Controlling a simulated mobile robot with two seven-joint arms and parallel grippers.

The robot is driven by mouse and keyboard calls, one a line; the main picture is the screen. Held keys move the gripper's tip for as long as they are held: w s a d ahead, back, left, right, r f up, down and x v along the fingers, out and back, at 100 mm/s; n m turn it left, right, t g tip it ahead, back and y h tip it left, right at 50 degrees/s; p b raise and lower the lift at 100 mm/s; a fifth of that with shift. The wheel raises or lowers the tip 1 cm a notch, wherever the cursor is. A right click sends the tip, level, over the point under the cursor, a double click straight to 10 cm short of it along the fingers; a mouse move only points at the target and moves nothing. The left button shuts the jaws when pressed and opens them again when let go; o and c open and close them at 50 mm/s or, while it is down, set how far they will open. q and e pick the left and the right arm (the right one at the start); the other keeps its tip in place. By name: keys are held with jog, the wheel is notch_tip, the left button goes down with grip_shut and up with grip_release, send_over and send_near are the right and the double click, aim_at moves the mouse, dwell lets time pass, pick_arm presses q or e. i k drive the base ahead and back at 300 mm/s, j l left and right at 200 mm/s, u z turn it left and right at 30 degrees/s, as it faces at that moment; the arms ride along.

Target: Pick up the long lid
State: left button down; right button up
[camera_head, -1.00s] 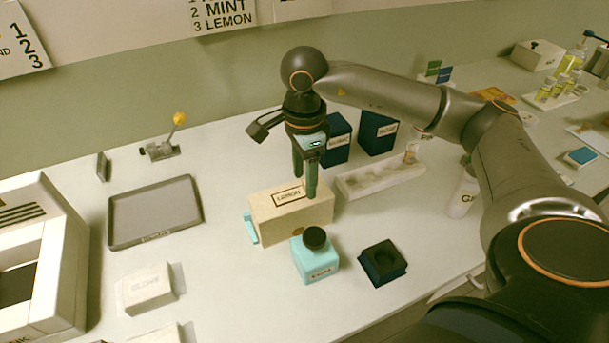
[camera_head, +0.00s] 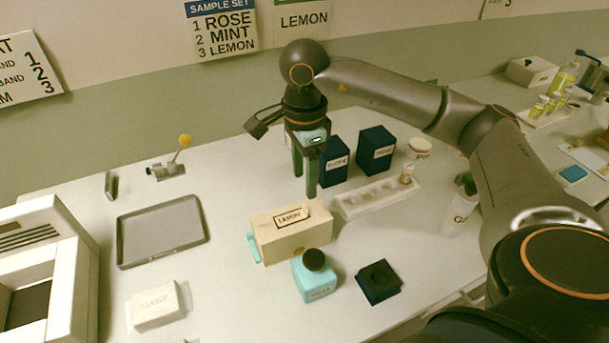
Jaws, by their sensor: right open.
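A long cream box (camera_head: 285,243) with a LEMON label on its top and a teal tab at its left end stands in the middle of the table. No separate long lid can be clearly told apart; the box's flat top may be one. My right gripper (camera_head: 305,182) is open and empty, fingers pointing down, just behind and above the box's far edge in the picture. Its fingertips show apart from the box. My left gripper is not in view.
A teal bottle (camera_head: 313,282) with a black cap and a dark square holder (camera_head: 378,283) stand in front. Two dark blue boxes (camera_head: 376,152) and a white slotted rack (camera_head: 377,198) stand behind. A grey tray (camera_head: 125,240) and a white block (camera_head: 157,305) lie left.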

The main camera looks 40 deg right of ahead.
aim_at(275, 245)
jog(key=k, duration=1)
